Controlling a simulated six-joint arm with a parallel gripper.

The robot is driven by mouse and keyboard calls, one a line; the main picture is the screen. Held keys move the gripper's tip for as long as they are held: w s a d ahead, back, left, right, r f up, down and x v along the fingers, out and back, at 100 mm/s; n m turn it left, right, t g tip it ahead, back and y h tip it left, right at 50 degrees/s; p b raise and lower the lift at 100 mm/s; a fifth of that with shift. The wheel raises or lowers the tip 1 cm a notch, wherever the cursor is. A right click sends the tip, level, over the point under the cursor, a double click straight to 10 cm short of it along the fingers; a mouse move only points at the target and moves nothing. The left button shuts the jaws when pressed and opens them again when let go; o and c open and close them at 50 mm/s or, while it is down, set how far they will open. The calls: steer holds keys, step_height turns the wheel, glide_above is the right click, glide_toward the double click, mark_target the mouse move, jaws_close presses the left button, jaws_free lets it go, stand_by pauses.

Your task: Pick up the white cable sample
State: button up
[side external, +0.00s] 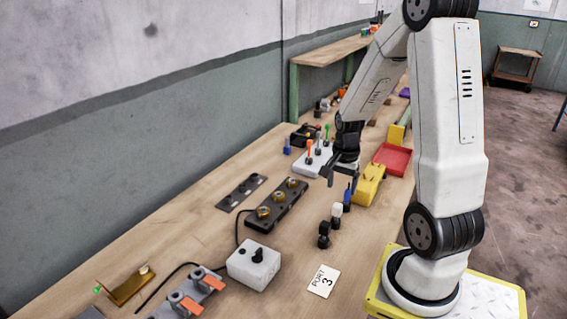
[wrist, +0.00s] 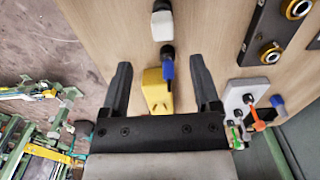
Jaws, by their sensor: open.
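In the wrist view the white sample (wrist: 162,25) is near the top centre, beyond my fingertips. My gripper (side external: 341,179) is open and empty, above the bench on the far side of the white sample. In the wrist view the blue sample (wrist: 168,69) appears between the open fingers (wrist: 161,66); I cannot tell the height gap.
A yellow block (side external: 369,186) and a red tray (side external: 393,159) lie right of my gripper. A dark plate with brass rings (side external: 276,205) and a white box with a knob (side external: 253,265) stand to the left. Bare bench surrounds the "PORT 3" card (side external: 323,281).

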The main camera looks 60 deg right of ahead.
mark_target(338, 205)
steer(key=shift+f, duration=1.25)
steer(key=shift+w+f, duration=0.2)
steer(key=shift+f, duration=2.4)
jaws_close()
